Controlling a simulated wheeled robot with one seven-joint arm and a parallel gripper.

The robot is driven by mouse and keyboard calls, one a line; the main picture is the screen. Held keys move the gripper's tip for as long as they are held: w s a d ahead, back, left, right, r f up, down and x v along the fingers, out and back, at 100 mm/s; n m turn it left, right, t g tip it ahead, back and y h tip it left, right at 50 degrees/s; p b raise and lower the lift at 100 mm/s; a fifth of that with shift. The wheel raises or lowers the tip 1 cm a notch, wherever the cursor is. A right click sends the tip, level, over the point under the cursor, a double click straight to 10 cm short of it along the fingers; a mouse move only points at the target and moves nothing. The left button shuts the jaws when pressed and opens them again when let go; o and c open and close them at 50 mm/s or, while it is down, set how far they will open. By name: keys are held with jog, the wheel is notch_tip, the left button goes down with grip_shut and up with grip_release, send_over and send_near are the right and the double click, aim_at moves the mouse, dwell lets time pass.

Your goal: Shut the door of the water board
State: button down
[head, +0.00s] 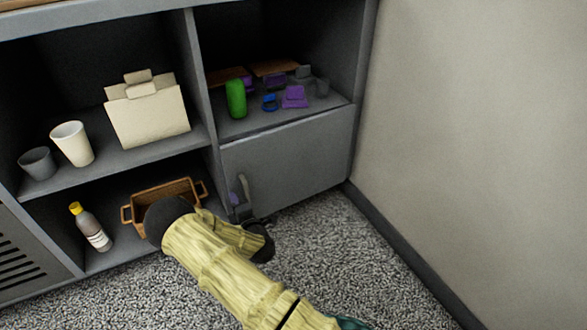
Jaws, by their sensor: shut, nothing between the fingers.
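The door (290,160) is a plain grey panel on the lower right compartment of the grey cabinet. It looks flush or nearly flush with the cabinet front; I cannot tell if a small gap is left. Its upright handle (244,187) is near the left edge. My gripper (241,213) shows only as small dark parts at the door's lower left, just below the handle. My pale yellow arm hides part of this area. The gripper is shut with nothing in it; whether it touches the door is unclear.
A brown basket (165,199) and a yellow-capped bottle (91,228) stand in the lower left compartment. Above are cups (73,144), a cream box (148,112) and a green can (236,98). A wall (470,140) closes the right side. Carpet (340,245) is clear in front.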

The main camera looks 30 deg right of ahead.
jog(key=shift+w, duration=0.1)
jog(key=shift+s+a+r+p, duration=0.1)
jog(key=shift+s+r+p, duration=0.25)
jog(key=shift+r+p, duration=0.5)
jog(key=shift+s+a+r+p, duration=0.1)
jog(key=shift+s+r+p, duration=0.25)
jog(key=shift+r+p, duration=0.5)
jog(key=shift+f, duration=0.2)
jog(key=shift+d, duration=0.1)
